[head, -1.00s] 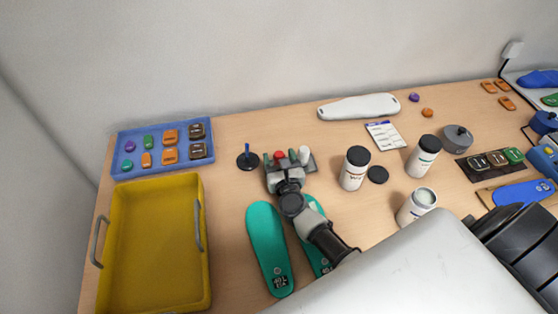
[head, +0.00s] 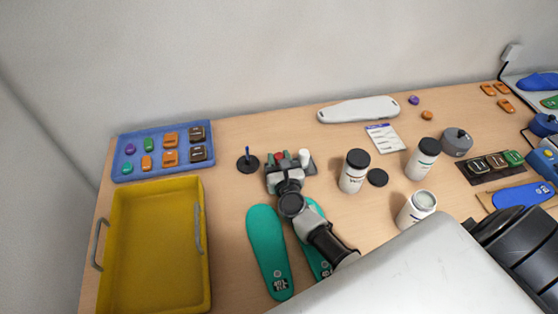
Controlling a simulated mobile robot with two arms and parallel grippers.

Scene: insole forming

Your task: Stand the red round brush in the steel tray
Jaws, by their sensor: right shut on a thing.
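The red round brush (head: 280,157) shows only as a small red top just beyond my right gripper (head: 279,168). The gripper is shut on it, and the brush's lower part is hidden. The steel tray (head: 312,166) is a small grey shape right behind and beside the gripper, mostly covered by it. A green top and a white rounded top (head: 304,155) stick up at the tray, close to the red one. I cannot tell whether the brush touches the tray floor. My left gripper is not in view.
A black round base with a blue peg (head: 248,161) stands just left of the tray. Teal insoles (head: 269,252) lie under and beside my right arm. A yellow bin (head: 155,250) and blue tray (head: 122,157) are at left. White jars (head: 355,172) stand at right.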

